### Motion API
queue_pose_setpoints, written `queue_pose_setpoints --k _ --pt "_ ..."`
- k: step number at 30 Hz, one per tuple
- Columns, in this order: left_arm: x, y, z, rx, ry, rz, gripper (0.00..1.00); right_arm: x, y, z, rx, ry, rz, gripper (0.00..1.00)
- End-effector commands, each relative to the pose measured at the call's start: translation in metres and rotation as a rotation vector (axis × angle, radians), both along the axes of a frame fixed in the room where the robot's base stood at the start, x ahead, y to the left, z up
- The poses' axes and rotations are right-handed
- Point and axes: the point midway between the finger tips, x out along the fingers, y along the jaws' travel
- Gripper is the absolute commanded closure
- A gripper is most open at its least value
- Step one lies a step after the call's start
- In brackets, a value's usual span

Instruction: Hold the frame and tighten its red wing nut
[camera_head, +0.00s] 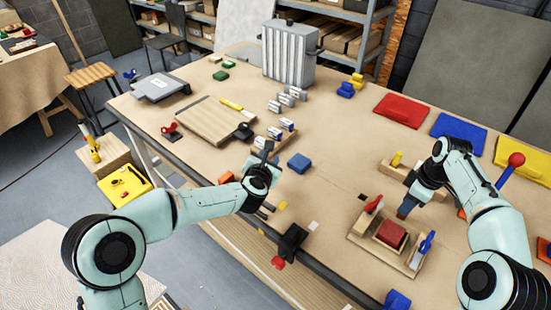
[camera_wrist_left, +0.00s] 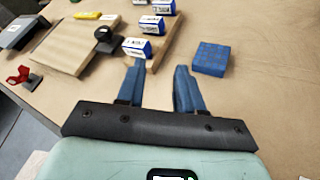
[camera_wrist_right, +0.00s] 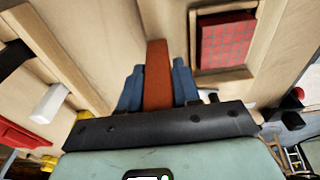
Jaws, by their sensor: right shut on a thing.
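The wooden frame (camera_head: 362,238) lies at the table's front right, around a red gridded panel (camera_head: 390,234) that also shows in the right wrist view (camera_wrist_right: 228,42). A red wing nut (camera_head: 374,204) stands at the frame's back left corner and a blue one (camera_head: 426,243) at its right side. My right gripper (camera_head: 405,210) is low by the frame's back right edge. It is shut on an orange-brown bar (camera_wrist_right: 158,75); whether this belongs to the frame I cannot tell. My left gripper (camera_head: 268,152) is open and empty (camera_wrist_left: 160,76), well left of the frame.
A blue block (camera_head: 300,163) lies just right of my left gripper. White-and-blue boxes (camera_head: 287,125) stand behind it. A wooden board (camera_head: 208,121) lies further left. A wooden holder with a yellow peg (camera_head: 397,159) is behind my right gripper. Coloured mats (camera_head: 402,110) lie at the back.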

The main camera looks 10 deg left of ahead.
Motion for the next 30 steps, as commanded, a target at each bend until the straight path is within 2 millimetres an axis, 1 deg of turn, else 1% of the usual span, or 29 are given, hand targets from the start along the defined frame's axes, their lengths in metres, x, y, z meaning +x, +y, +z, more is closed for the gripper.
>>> queue_pose_setpoints --k 14,17,20,23,24,26,27,30 --pt "0.000 0.000 0.000 0.000 0.000 0.000 0.64 0.000 0.000 0.001 0.001 -0.003 0.000 1.00" --pt "-0.002 -0.005 -0.001 -0.006 0.004 -0.010 0.64 0.000 0.000 0.001 0.001 -0.003 0.000 1.00" --pt "-0.010 -0.027 -0.006 -0.034 0.024 -0.055 0.64 0.000 0.000 0.001 0.001 -0.003 0.000 1.00" --pt "-0.029 -0.068 -0.012 -0.089 0.060 -0.141 0.64 0.000 0.000 0.001 0.001 -0.003 0.000 1.00" --pt "-0.039 -0.087 -0.014 -0.115 0.074 -0.183 0.64 0.000 0.000 0.001 0.001 -0.003 0.000 1.00" --pt "-0.057 -0.117 -0.014 -0.158 0.097 -0.251 0.64 0.000 0.000 0.001 0.001 -0.003 0.000 1.00" --pt "-0.070 -0.135 -0.012 -0.186 0.112 -0.295 0.64 0.000 0.000 0.001 0.001 -0.003 0.000 1.00" --pt "-0.102 -0.174 -0.005 -0.252 0.142 -0.399 0.64 0.000 0.000 0.001 0.001 -0.003 0.000 1.00"
